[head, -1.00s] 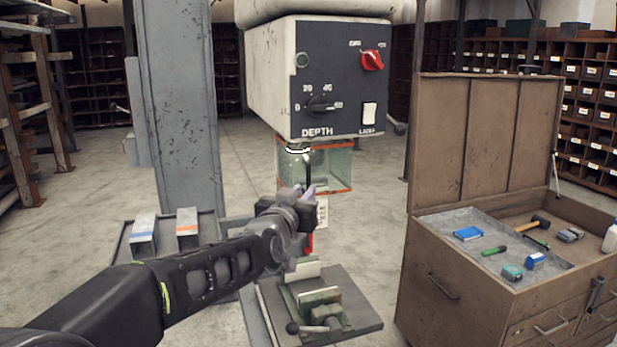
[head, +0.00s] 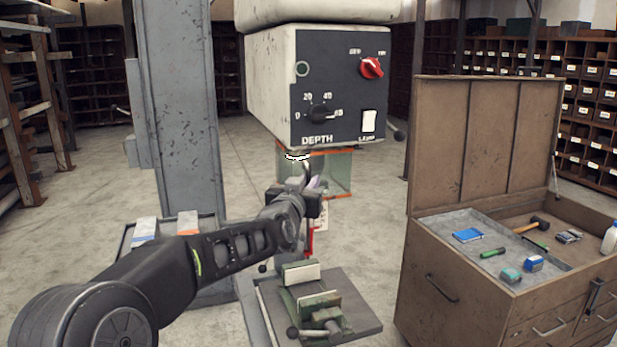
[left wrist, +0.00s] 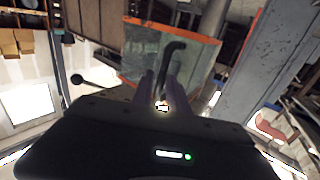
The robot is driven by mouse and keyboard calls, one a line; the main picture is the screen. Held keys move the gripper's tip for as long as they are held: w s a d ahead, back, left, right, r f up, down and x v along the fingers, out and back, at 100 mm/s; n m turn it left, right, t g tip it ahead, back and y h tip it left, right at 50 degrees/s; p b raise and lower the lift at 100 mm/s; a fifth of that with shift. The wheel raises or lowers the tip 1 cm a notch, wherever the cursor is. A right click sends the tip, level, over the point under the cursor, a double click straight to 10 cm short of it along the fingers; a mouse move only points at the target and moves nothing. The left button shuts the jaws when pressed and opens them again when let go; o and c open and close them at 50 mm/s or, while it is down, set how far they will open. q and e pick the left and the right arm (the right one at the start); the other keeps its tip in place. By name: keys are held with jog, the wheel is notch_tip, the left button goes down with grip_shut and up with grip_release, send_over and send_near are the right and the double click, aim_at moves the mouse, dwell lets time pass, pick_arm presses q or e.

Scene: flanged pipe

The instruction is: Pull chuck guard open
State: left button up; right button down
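The chuck guard (head: 342,174) is a clear box with orange edges hanging under the drill press head. It looks closed around the chuck area, partly hidden by my gripper. In the left wrist view the guard (left wrist: 199,52) fills the upper middle, with a bent black handle (left wrist: 172,52) on its near face. My left gripper (head: 314,182) is at the guard's near left side. In the left wrist view its two fingers (left wrist: 161,80) are apart, with the handle's lower end between them; contact cannot be told. My right gripper is out of view.
The drill press head (head: 320,85) with its control panel is just above. A grey column (head: 185,110) stands to the left. A vise (head: 315,305) sits on the drill table below. An open wooden tool chest (head: 450,290) stands at the right.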

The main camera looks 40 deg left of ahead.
pick_arm(q)
jog(key=shift+w+a, duration=0.2)
jog(key=shift+w, duration=0.3)
jog(key=shift+c, duration=0.2)
grip_shut()
dwell(0.9)
